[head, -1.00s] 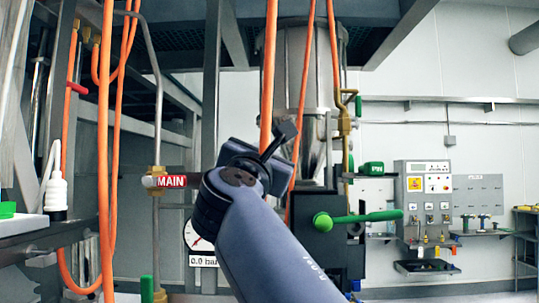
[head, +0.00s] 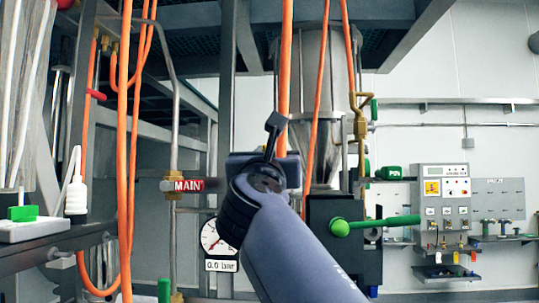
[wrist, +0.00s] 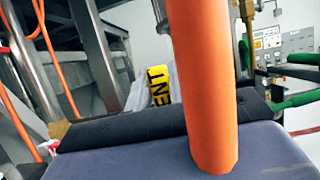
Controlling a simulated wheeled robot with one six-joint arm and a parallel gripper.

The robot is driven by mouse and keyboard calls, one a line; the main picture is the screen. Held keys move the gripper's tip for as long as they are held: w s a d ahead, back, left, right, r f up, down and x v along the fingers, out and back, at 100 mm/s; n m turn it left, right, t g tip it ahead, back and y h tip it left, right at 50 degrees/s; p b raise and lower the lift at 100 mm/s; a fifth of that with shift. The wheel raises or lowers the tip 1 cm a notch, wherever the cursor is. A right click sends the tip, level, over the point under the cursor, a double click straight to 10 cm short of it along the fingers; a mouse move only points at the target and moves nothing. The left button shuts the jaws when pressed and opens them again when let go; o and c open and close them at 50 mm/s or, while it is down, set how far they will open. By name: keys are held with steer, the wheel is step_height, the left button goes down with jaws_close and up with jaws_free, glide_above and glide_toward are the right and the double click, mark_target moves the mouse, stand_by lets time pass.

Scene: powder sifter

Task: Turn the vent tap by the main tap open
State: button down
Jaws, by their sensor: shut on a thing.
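The main tap with its red MAIN label (head: 188,185) is on a thin grey pipe, left of my gripper in the head view. A yellow sleeve marked VENT (wrist: 157,87), the vent tap's handle, shows just past my gripper's dark front edge in the wrist view. My gripper (wrist: 153,92) appears shut on this handle, with pale grey fingers around it. In the head view, my own arm hides the fingers and the vent tap. The tap's body and valve position cannot be made out.
An orange hose (wrist: 203,80) stands close before the wrist camera; more orange hoses (head: 124,150) hang at left. A gauge (head: 215,237) reads 0.0 bar. A green lever (head: 385,223) sticks out at right, with a control panel (head: 446,200) beyond.

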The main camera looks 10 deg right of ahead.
steer(key=c, duration=1.3)
jaws_free()
steer(key=shift+a, duration=0.1)
steer(key=shift+b+v, duration=2.3)
steer(key=shift+v, duration=3.1)
steer(key=p+x, duration=0.4)
steer(key=x, duration=0.7)
steer(key=shift+p, duration=0.4)
